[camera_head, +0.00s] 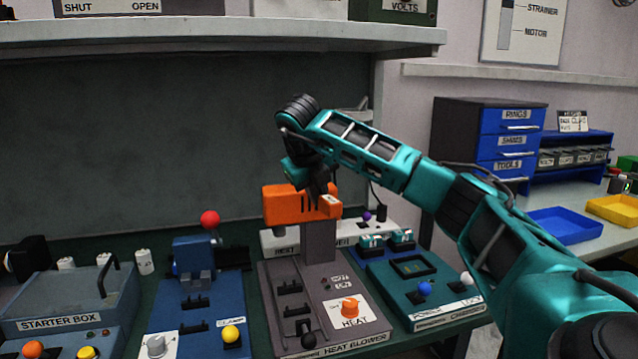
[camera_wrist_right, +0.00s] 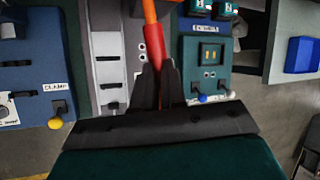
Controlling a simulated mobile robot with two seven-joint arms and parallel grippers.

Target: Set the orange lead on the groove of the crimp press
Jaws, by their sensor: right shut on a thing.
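The orange lead (camera_wrist_right: 148,12) shows in the right wrist view as a thin orange length with a thicker red-orange sleeve, running up out of the frame. My right gripper (camera_wrist_right: 157,72) is shut on the sleeve. In the head view my right gripper (camera_head: 318,188) is beside the orange head of the heat blower, above its grey base; I cannot make out the lead there. A blue machine with a red-ball lever (camera_head: 195,262) and a yellow knob looks like the crimp press. Its groove cannot be made out. My left gripper is not in view.
The heat blower (camera_head: 318,240) stands upright under my right gripper. A teal console (camera_head: 400,300) with blue and white knobs is to its right. The starter box (camera_head: 60,300) is at far left. A shelf (camera_head: 220,50) overhangs the bench. Blue drawers (camera_head: 510,140) stand at right.

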